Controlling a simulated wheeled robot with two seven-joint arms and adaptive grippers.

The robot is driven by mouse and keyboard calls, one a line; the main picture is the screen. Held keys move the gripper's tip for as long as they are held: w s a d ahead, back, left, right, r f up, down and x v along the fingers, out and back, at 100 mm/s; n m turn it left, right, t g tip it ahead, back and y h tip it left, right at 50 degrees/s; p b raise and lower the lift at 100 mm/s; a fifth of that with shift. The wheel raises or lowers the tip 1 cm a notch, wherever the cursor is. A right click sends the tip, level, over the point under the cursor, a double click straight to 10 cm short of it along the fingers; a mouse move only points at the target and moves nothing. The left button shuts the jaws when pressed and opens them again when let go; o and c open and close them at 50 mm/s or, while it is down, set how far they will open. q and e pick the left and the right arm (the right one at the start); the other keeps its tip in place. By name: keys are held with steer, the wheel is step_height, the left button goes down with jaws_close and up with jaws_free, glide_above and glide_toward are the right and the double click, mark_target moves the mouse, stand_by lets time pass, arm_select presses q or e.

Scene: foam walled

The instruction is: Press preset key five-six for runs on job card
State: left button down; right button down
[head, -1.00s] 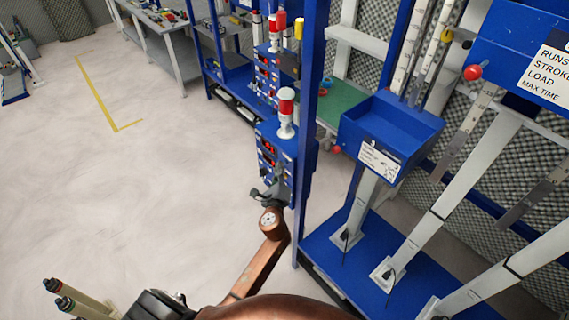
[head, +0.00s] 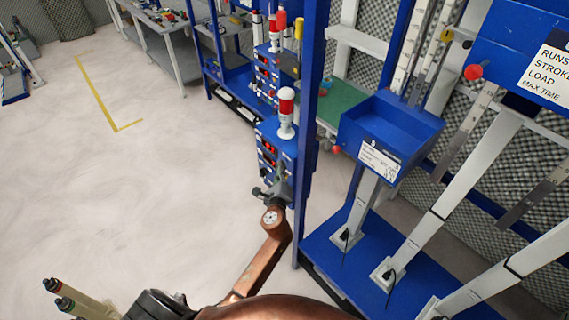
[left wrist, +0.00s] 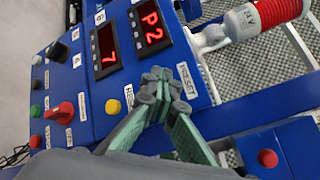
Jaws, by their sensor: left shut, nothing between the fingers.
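The blue control box (head: 305,160) stands on the blue frame, with red displays on its front. In the left wrist view its panel shows a display reading 7 (left wrist: 106,49) and one reading P2 (left wrist: 151,26). The PRESET label (left wrist: 187,81) is beside my fingertips, which hide the panel there; any key under them is not visible. My left gripper (left wrist: 160,84) is shut and empty, its tips at or close to the panel; I cannot tell if they touch. It also shows in the head view (head: 272,191). The job card (head: 380,160) is on a blue tray; its figures are too small to read surely. My right gripper is not in view.
A yellow button (left wrist: 113,107), a red knob (left wrist: 60,111) and a red button (left wrist: 35,141) are left of the gripper. A red-and-white lamp (head: 287,107) tops the box. A blue post (head: 313,90) stands close at its right. The floor at left is clear.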

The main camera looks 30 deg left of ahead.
arm_select(q)
steer(key=shift+s, duration=0.1)
stand_by(0.3)
steer(key=shift+s+a+p, duration=0.3)
steer(key=shift+s, duration=0.4)
steer(key=s, duration=0.1)
steer(key=s+a, duration=0.1)
steer(key=s, duration=0.1)
steer(key=s+a+p, duration=0.1)
steer(key=shift+s, duration=0.3)
stand_by(0.7)
